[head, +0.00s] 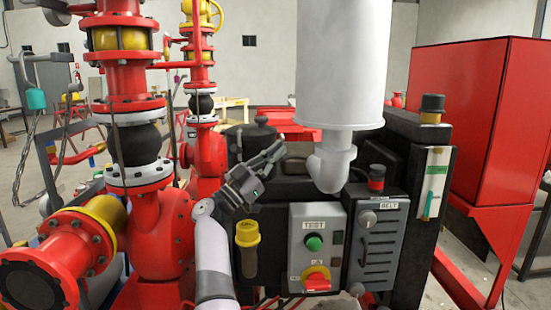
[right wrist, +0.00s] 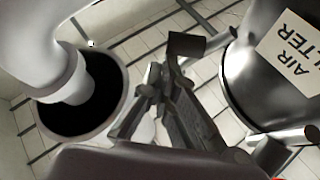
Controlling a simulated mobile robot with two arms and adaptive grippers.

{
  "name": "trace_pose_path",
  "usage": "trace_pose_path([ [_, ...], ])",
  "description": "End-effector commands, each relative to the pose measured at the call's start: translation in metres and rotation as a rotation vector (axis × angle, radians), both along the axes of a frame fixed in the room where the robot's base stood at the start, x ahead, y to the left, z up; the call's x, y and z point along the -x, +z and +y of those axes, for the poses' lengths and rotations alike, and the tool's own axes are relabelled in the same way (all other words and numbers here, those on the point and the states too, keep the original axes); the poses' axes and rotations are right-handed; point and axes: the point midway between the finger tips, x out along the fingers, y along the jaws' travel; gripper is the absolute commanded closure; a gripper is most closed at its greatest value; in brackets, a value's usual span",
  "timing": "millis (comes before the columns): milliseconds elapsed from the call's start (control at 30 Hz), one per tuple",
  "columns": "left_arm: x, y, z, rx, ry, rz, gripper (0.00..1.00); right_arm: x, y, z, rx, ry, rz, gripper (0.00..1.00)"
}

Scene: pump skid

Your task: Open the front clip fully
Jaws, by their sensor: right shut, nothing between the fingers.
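In the right wrist view a rounded canister (right wrist: 252,80) with a label reading "AIR" and part of "FILTER" stands at the right. Metal clip-like parts (right wrist: 290,138) sit at its lower edge; I cannot tell which is the front clip or whether it is open. In the head view a large white cylinder (head: 341,65) stands on a white elbow pipe; no clip is seen on it. My right gripper (head: 275,150) is left of that elbow, shut and empty. It also shows in the right wrist view (right wrist: 168,70), apart from the labelled canister. My left gripper is not in view.
A grey control box (head: 317,245) with a green button and a "BELT" panel (head: 377,240) are below the cylinder. A yellow-capped tube (head: 247,245) is beside my right arm. Red pipework (head: 160,230) fills the left; a red cabinet (head: 480,120) stands at the right.

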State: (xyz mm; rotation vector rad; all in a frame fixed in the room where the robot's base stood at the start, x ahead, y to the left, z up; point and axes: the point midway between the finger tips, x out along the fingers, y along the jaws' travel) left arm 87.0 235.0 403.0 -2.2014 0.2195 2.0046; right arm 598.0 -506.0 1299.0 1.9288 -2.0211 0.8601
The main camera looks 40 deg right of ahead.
Motion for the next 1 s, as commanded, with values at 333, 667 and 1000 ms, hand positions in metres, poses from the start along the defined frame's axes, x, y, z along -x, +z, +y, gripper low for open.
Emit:
trace_pose_path([
  [333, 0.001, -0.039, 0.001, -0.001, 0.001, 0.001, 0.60, 0.005, -0.016, -0.001, -0.006, 0.000, -0.183, 1.00],
  [667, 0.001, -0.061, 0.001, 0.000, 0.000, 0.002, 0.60, 0.009, -0.027, -0.001, -0.014, 0.000, -0.402, 1.00],
  [1000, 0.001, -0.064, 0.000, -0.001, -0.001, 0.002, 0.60, 0.010, -0.032, 0.000, -0.013, 0.000, -0.394, 1.00],
])
